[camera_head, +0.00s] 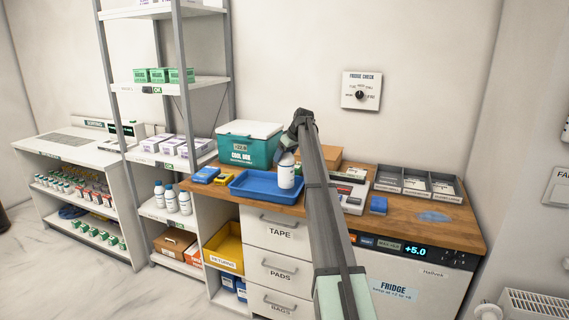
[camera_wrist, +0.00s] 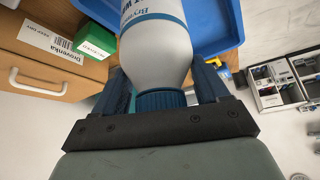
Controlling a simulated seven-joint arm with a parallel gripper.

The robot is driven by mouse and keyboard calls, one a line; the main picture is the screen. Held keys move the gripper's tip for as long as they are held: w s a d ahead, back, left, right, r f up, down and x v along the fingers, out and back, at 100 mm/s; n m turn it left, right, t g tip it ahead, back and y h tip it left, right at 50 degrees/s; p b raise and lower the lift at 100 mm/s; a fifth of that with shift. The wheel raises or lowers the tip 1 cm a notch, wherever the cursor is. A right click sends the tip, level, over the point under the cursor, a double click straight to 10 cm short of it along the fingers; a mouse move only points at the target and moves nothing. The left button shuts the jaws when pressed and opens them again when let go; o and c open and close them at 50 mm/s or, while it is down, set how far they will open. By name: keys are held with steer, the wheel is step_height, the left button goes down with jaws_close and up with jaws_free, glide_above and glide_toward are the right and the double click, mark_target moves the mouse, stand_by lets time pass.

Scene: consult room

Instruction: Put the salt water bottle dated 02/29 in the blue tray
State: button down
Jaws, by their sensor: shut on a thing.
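A white bottle with a blue cap (camera_head: 286,175) is held upright at the right part of the blue tray (camera_head: 250,193). My gripper (camera_head: 287,153) is shut on it from above. In the wrist view the bottle (camera_wrist: 155,45) has its ribbed cap between my two fingers (camera_wrist: 163,96), and the blue tray (camera_wrist: 225,30) shows behind it. I cannot tell if the bottle's base touches the tray floor. Part of its label shows, but no date is readable. Several similar white bottles (camera_head: 171,197) stand on a shelf at the left.
A teal cool box (camera_head: 249,150) stands behind the tray. Blue and yellow boxes (camera_head: 206,174) lie left of it. A cardboard box (camera_head: 330,153), a grey divided organiser (camera_head: 420,184) and a small blue item (camera_head: 378,205) are to the right. My arm hides some counter.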

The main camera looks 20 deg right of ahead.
mark_target(285, 162)
steer(key=shift+f, duration=1.7)
jaws_free()
steer(key=v, duration=1.2)
